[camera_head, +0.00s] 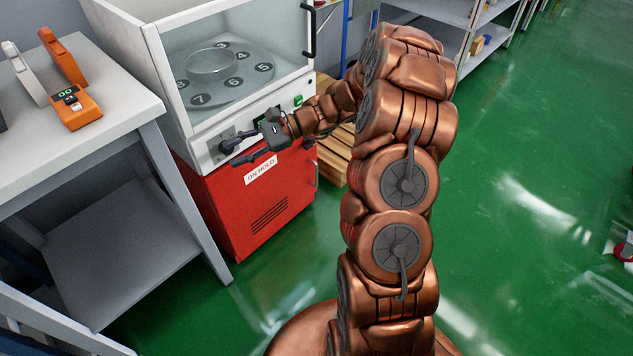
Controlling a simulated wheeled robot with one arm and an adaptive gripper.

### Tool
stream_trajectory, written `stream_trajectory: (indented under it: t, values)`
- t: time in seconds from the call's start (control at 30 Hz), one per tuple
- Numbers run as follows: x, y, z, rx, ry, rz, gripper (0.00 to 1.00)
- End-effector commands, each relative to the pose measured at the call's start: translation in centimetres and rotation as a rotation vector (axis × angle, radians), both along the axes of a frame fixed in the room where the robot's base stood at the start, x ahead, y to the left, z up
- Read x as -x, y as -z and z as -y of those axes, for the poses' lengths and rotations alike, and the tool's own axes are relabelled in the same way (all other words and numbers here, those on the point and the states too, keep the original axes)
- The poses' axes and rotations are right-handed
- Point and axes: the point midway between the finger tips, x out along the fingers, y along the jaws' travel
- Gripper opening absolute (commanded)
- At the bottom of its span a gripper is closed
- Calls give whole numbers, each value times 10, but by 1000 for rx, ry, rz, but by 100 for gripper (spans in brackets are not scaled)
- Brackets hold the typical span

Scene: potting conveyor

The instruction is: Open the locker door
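The red locker (240,205) stands on the floor under a white machine. Its door is shut and carries an "ON HOLD" label (261,170) and dark vent slots. A thin upright handle (315,172) is at the door's right edge. My gripper (233,154) is in front of the machine's lower panel, just above the label and left of the handle. Its two dark fingers look spread apart, with nothing visible between them. The upper finger overlaps a dark fitting on the panel, and I cannot tell whether they touch. My arm does not cover the handle.
The white machine (160,75) has a window over a numbered turntable (222,82). A grey table (125,115) with an orange device (75,107) stands at left. A wooden pallet (335,160) is right of the locker. Green floor (530,200) is open at right.

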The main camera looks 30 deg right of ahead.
Motion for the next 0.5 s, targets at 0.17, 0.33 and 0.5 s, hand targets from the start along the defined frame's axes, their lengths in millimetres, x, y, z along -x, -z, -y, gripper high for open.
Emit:
stream_trajectory:
  t: [0.17, 0.33, 0.5]
  values:
    - [-32, 63, 47, -100, 159, -51, 39]
    - [-55, 117, 98, -186, 312, -87, 39]
    - [-69, 170, 148, -261, 454, -121, 39]
